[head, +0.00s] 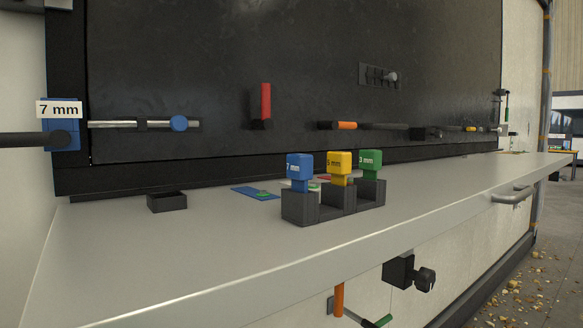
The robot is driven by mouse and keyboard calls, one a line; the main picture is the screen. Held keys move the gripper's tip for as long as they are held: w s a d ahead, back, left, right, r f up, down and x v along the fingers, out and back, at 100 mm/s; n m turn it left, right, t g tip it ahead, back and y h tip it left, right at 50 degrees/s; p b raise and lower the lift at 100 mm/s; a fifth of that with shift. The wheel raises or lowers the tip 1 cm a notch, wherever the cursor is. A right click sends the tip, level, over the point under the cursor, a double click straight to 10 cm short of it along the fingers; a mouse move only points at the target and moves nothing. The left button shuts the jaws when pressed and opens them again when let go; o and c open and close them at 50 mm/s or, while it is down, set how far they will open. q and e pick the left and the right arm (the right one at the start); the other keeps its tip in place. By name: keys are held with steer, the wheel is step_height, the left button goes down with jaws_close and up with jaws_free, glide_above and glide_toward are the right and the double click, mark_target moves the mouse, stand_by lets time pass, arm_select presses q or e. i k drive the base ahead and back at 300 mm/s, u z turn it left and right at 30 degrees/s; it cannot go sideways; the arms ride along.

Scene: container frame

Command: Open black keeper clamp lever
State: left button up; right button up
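A black block with a black round knob (425,280) is fixed below the shelf at the lower right. Another black clamp-like block (426,133) sits on the dark panel, at the right end of a bar with an orange section (347,125). I cannot tell which of these is the keeper clamp, or whether a lever is open or shut. A small plate with a light knob (390,77) is higher on the panel. Neither of my grippers shows in the head view.
A grey shelf (200,260) runs across the front. On it stand a black holder (300,208) with blue, yellow and green labelled blocks, and a small black box (167,202). A red upright handle (265,100) and a blue-ended rod (180,123) are on the panel.

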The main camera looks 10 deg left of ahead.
mark_target(60, 138)
steer(key=u, duration=1.4)
